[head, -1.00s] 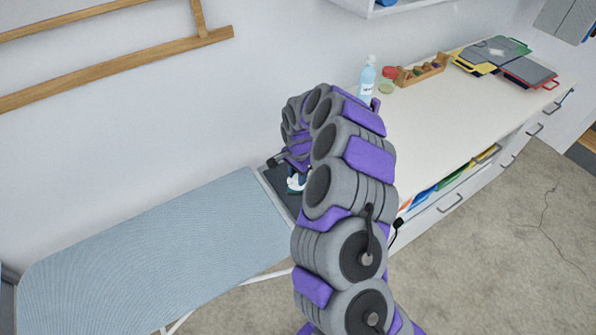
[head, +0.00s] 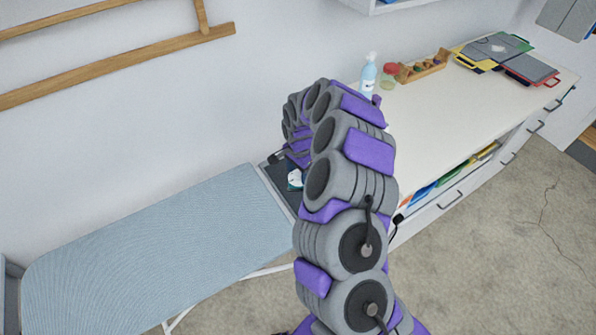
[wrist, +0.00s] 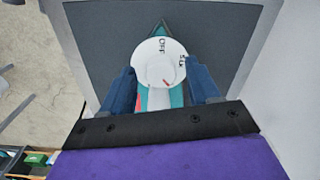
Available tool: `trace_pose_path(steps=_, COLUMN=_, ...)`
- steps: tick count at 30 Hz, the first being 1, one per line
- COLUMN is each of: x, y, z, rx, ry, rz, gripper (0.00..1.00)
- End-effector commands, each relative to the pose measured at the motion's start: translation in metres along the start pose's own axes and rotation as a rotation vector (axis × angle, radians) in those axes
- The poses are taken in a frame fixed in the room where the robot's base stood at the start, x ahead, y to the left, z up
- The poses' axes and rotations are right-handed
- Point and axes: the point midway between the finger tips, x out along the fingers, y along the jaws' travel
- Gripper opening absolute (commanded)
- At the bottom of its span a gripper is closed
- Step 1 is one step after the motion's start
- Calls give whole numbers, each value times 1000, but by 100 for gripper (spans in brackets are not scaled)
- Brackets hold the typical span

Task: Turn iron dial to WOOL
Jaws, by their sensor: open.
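The iron's round white dial (wrist: 158,56) shows in the wrist view, with black lettering that includes OFF at the top and a partly legible word at the right. A small red mark is on its near side. The teal and white iron (wrist: 176,97) lies under the dial on a dark grey rest, and part of it shows beside my arm in the head view (head: 294,179). My gripper (wrist: 161,76) is open, with one dark blue finger on each side of the dial's near part. I cannot tell whether either finger touches the dial.
The dark rest (wrist: 98,45) is at the end of the blue ironing board (head: 150,250). The wall stands close behind the board.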

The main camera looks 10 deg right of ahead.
Motion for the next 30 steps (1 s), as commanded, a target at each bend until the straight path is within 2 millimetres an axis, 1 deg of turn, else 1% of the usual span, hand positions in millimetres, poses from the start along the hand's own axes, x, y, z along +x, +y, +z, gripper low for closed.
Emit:
trace_pose_path(steps=5, x=-22, y=-1, z=0, rx=0, ry=1, rz=-3, gripper=61)
trace_pose_path(steps=18, x=-119, y=-2, z=-1, rx=0, ry=3, rz=-4, gripper=61)
trace_pose_path(steps=21, x=-138, y=-2, z=-1, rx=0, ry=2, rz=-3, gripper=61)
trace_pose_path(steps=24, x=-152, y=-1, z=0, rx=1, ry=1, rz=1, gripper=61)
trace_pose_path(steps=27, x=-163, y=-2, z=0, rx=1, ry=0, rz=1, gripper=61)
trace_pose_path(steps=30, x=-169, y=-2, z=0, rx=0, ry=1, rz=1, gripper=61)
